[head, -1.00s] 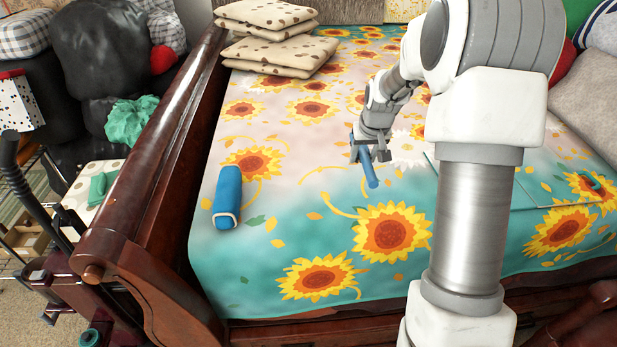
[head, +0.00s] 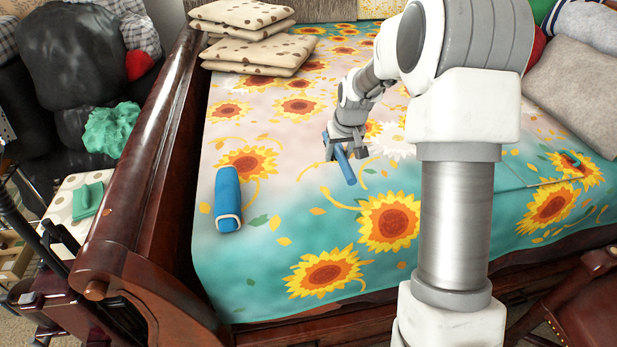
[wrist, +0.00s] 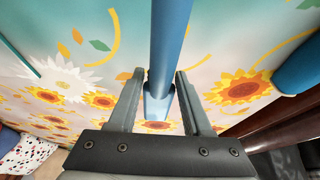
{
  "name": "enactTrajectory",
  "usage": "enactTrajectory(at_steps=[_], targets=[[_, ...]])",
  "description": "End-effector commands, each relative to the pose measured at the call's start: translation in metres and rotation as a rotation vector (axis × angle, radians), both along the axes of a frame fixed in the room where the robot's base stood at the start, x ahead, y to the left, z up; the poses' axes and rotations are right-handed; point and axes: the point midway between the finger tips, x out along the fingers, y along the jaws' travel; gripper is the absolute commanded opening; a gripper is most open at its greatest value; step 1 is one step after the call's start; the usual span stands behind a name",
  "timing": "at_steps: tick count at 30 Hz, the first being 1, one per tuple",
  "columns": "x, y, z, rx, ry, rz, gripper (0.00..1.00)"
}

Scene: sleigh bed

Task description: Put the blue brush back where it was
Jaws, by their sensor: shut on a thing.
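The blue brush (head: 345,166) is a slim blue stick held in my gripper (head: 345,148) above the sunflower bedspread. In the wrist view the brush (wrist: 168,45) runs up between the fingers of my gripper (wrist: 160,78), with its wider end lower down between them. The gripper is shut on it. The brush hangs tilted in the head view, its lower end pointing toward the front of the bed. I cannot tell its exact height over the cloth.
A thicker blue roll (head: 228,198) with a white-edged end lies on the bedspread (head: 290,235) to the left of the gripper. Spotted cushions (head: 255,55) are stacked at the back left. The dark wooden bed end (head: 140,190) rises on the left. A grey pillow (head: 575,85) is at right.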

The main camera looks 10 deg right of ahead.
Motion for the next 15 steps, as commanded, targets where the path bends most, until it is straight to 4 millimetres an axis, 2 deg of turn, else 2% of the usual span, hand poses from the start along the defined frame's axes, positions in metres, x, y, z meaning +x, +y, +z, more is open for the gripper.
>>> enactTrajectory(at_steps=[1,6,11,15], targets=[[0.004,0.014,-0.01,0.0,0.0,0.006,0.0],[0.014,0.049,-0.032,-0.001,0.0,0.005,0.0],[0.02,0.067,-0.042,-0.001,-0.002,0.002,0.0],[0.021,0.071,-0.048,-0.001,-0.001,0.0,0.0]])
